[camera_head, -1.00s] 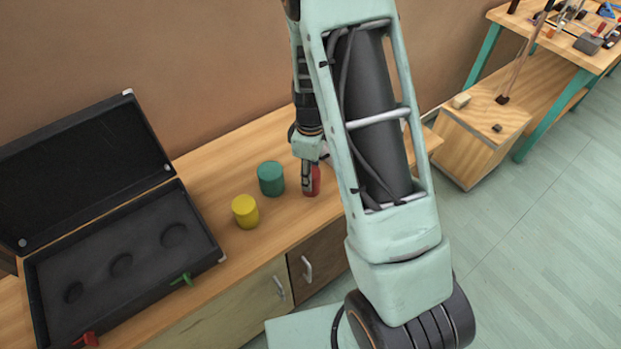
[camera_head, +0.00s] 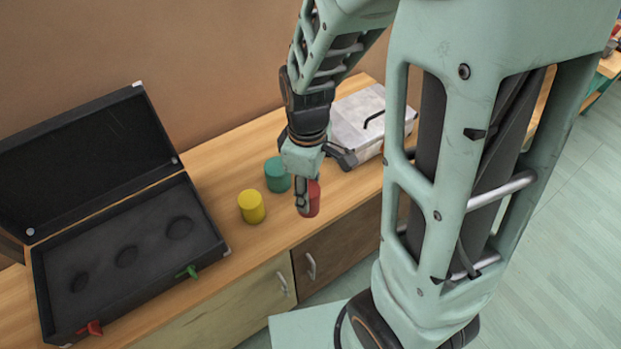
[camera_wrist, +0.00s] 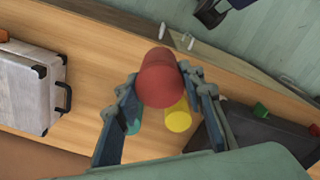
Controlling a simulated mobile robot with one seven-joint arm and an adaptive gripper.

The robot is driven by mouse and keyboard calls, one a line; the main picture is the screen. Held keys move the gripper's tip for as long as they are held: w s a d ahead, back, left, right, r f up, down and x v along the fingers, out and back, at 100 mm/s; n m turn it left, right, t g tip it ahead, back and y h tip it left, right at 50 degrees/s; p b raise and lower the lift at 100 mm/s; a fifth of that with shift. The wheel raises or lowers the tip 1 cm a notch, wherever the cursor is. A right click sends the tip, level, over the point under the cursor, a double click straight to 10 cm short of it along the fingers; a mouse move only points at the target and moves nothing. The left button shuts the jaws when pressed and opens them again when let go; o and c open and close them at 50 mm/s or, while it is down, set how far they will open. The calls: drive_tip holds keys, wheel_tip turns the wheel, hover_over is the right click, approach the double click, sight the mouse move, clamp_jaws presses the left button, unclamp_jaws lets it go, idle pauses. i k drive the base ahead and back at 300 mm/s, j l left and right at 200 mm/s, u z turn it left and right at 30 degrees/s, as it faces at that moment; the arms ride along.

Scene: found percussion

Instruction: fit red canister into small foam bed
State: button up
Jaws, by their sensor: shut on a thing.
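The red canister (camera_head: 313,198) is between the fingers of my gripper (camera_head: 305,190), held over the front part of the wooden counter. In the wrist view the red canister (camera_wrist: 160,78) sits between both fingers of my gripper (camera_wrist: 160,95), which are shut on it. The open black case (camera_head: 130,255) at the left has a dark foam insert with three round beds in a row. The small foam bed (camera_head: 79,282) is the one nearest the left end; the middle bed (camera_head: 126,257) and the largest bed (camera_head: 179,228) lie to its right. All three look empty.
A yellow canister (camera_head: 251,207) and a teal canister (camera_head: 277,175) stand on the counter (camera_head: 225,170) between the case and my gripper. A silver case (camera_head: 362,125) stands behind my gripper. Red (camera_head: 92,328) and green (camera_head: 187,271) latches stick out from the black case's front.

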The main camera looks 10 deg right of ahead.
sight(106, 266)
drive_tip(key=k+j, duration=0.1)
drive_tip(key=j, duration=0.35)
drive_tip(key=k+j, duration=0.1)
drive_tip(key=j, duration=0.35)
drive_tip(key=k+j, duration=0.1)
drive_tip(key=j, duration=0.35)
drive_tip(key=j+z, duration=0.1)
drive_tip(key=j, duration=0.35)
drive_tip(key=k+j, duration=0.2)
drive_tip(key=j, duration=0.2)
